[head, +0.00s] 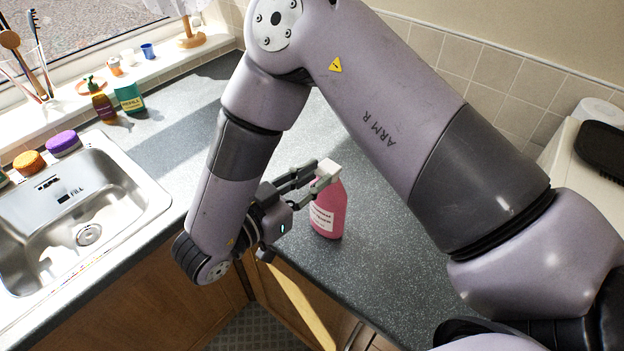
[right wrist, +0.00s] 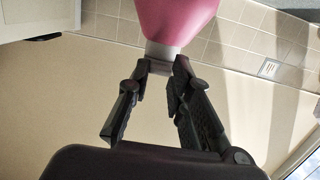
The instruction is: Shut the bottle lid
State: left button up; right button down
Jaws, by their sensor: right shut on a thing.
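A pink bottle (head: 328,212) with a white label stands upright on the grey worktop, right of the sink. Its white lid (head: 329,167) is at the top. My right gripper (head: 318,174) reaches in from the left at lid height and is shut on the lid. In the right wrist view the pink bottle (right wrist: 176,18) appears upside down, with the pale lid (right wrist: 161,50) at the fingertips of my right gripper (right wrist: 160,68). The fingers hide part of the lid, so I cannot tell how it sits on the neck. My left gripper is not in view.
A steel sink (head: 150,197) lies at the left, with an orange sponge (head: 29,163) and a purple sponge (head: 63,142) behind it. A brown soap bottle (head: 103,106) and a green bottle (head: 130,97) stand farther back. The worktop around the pink bottle looks clear.

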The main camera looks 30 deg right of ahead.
jog(key=shift+f, duration=0.2)
jog(key=c, duration=1.4)
grip_release()
jog(key=shift+c, duration=0.2)
jog(key=shift+r, duration=0.1)
jog(key=shift+a, duration=0.15)
jog(key=v, duration=0.7)
jog(key=shift+s+a, duration=0.1)
jog(key=shift+s, duration=0.05)
